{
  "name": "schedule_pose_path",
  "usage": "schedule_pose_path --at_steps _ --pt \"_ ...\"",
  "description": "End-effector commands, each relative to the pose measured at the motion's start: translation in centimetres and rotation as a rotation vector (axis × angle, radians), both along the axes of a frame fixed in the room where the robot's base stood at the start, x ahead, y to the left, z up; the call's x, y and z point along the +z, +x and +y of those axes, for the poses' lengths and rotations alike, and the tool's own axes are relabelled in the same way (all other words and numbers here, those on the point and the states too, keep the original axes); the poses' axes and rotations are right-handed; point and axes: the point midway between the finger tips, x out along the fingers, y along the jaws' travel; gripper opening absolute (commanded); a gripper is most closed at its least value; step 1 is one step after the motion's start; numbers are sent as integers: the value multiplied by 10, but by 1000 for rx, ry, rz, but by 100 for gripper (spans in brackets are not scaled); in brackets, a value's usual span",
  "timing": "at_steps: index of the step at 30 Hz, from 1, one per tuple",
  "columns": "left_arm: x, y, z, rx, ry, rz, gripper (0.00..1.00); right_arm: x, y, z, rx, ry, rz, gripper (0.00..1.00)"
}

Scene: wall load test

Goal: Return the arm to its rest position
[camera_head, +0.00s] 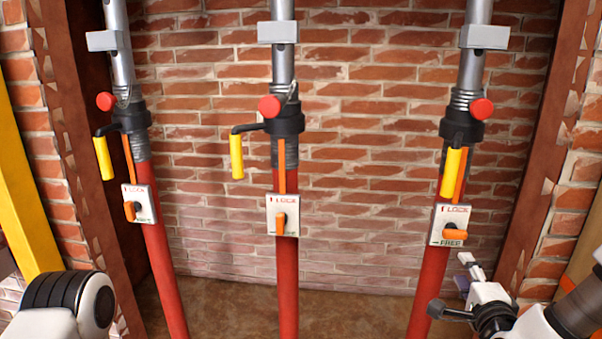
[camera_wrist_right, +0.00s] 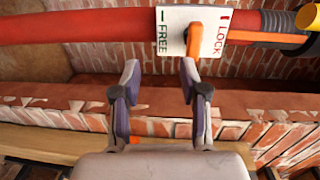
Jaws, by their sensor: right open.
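My right gripper (camera_head: 462,277) is at the lower right in the head view, just right of the right red post and below its lock plate (camera_head: 450,225). In the right wrist view its two fingers (camera_wrist_right: 160,85) stand apart with nothing between them. A LOCK/FREE plate (camera_wrist_right: 188,32) with an orange lever (camera_wrist_right: 194,38) on a red post lies beyond the fingertips, apart from them as far as I can tell. My left arm shows only as a white and black link at the lower left; its gripper is out of view.
Three red-and-silver posts stand before a brick wall (camera_head: 350,180): left (camera_head: 160,260), middle (camera_head: 286,270) and right (camera_head: 428,270). Each has a yellow crank handle, such as the middle one (camera_head: 236,157), and a red knob. Brown uprights flank them. Bare floor shows between the posts.

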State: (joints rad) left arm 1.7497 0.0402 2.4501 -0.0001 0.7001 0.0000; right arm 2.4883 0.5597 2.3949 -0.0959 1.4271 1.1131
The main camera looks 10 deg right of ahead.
Motion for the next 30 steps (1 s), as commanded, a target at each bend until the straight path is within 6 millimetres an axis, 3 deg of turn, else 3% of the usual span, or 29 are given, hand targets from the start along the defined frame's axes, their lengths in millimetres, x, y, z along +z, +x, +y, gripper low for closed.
schedule_pose_path --at_steps 1,5,9,12,15,19,24,27,30 --pt "0 0 0 0 0 0 53 -34 -3 10 25 -29 77 44" --pt "0 0 0 0 0 0 53 -137 -30 46 129 -116 332 44" --pt "0 0 0 0 0 0 53 -243 -90 85 313 -285 671 44" --pt "0 0 0 0 0 0 53 -299 -144 106 483 -424 894 44" --pt "0 0 0 0 0 0 53 -337 -198 120 672 -561 1075 44" --pt "0 0 0 0 0 0 53 -363 -261 131 979 -757 1263 44" --pt "0 0 0 0 0 0 53 -365 -302 130 1363 -974 1335 44" --pt "45 0 0 0 0 0 53 -319 -300 130 1375 -993 1323 44" --pt "77 0 0 0 0 -1 53 -288 -300 130 1372 -992 1323 44"
